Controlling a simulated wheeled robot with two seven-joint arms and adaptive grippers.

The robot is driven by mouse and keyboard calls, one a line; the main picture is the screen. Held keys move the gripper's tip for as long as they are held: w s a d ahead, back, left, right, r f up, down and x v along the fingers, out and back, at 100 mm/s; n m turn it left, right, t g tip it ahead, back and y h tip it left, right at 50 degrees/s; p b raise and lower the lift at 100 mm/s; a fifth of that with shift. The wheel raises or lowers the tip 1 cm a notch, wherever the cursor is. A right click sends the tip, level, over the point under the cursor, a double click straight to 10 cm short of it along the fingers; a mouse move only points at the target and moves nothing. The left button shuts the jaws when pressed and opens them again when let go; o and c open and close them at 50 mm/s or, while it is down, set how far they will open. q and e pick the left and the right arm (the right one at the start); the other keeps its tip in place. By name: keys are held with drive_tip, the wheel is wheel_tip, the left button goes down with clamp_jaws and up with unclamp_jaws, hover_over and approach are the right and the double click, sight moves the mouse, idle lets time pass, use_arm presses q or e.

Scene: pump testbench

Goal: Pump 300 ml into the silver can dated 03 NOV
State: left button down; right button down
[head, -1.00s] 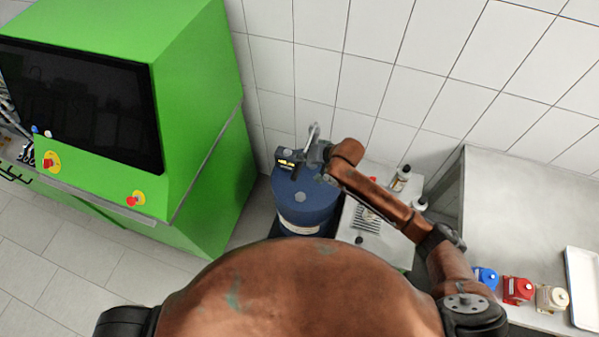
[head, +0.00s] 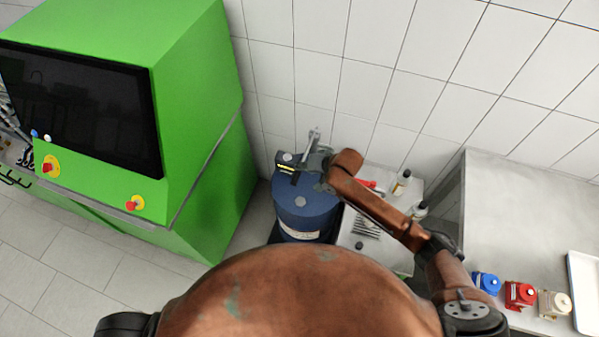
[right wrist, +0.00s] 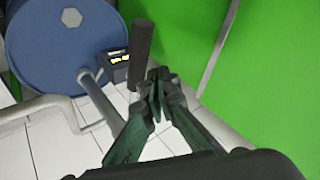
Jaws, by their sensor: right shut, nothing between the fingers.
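A blue drum (head: 303,208) stands on the floor between the green machine and a small table. A dark unit with a lit yellow display (head: 285,166) sits at its top; the unit also shows in the right wrist view (right wrist: 117,67). My right gripper (head: 312,161) is at the pump above the drum. In the right wrist view its fingers (right wrist: 157,82) are shut and empty, close to a dark cylindrical handle (right wrist: 141,43); contact cannot be told. The drum (right wrist: 38,48) and a grey pipe (right wrist: 100,98) are left of the fingers. My left gripper and a silver can are not in view.
A green machine (head: 205,150) with a black screen stands left. The small table (head: 385,255) holds a grate and bottles (head: 401,183). Blue (head: 487,283), red (head: 520,294) and cream (head: 553,304) containers and a white tray (head: 585,285) are on the right table (head: 500,215).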

drive_tip(key=shift+f, duration=0.15)
idle(0.6)
drive_tip(key=shift+w+f, duration=0.1)
drive_tip(key=shift+f, duration=0.15)
